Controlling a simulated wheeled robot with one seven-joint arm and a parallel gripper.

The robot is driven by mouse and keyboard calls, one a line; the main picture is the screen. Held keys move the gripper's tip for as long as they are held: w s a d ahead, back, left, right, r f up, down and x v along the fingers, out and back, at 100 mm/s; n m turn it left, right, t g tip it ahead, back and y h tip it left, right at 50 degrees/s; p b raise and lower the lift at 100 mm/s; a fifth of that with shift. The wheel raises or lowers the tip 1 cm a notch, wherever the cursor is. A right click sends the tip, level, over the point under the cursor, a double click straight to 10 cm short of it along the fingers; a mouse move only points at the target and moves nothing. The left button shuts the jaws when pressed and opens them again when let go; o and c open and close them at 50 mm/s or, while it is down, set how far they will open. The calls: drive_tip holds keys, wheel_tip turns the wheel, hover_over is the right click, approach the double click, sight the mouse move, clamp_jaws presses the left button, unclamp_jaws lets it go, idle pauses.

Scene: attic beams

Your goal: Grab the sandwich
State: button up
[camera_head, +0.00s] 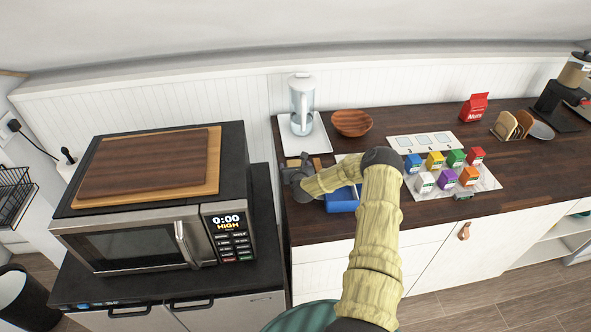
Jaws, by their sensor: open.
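My gripper (296,173) is open at the left end of the dark wooden counter, just in front of the white tray. Small tan and brown pieces (317,163) show beside and behind it. They may be the sandwich or part of it, but they are too small and too covered to tell. A blue object (342,199), perhaps a box, lies on the counter to the right of my gripper. My yellow-sleeved arm hides part of it. No sandwich shows clearly elsewhere.
A clear pitcher (302,105) stands on a white tray (289,146) behind my gripper, with a wooden bowl (351,122) to its right. Several colored boxes (435,160) stand farther right.

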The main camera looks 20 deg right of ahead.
drive_tip(key=shift+w+d+f, duration=0.15)
drive_tip(key=shift+w+f, duration=0.05)
drive_tip(key=shift+w, duration=0.2)
drive_tip(key=c, duration=1.1)
drive_tip(key=shift+r, duration=0.1)
wheel_tip(320, 180, up, 10)
drive_tip(key=b, duration=0.3)
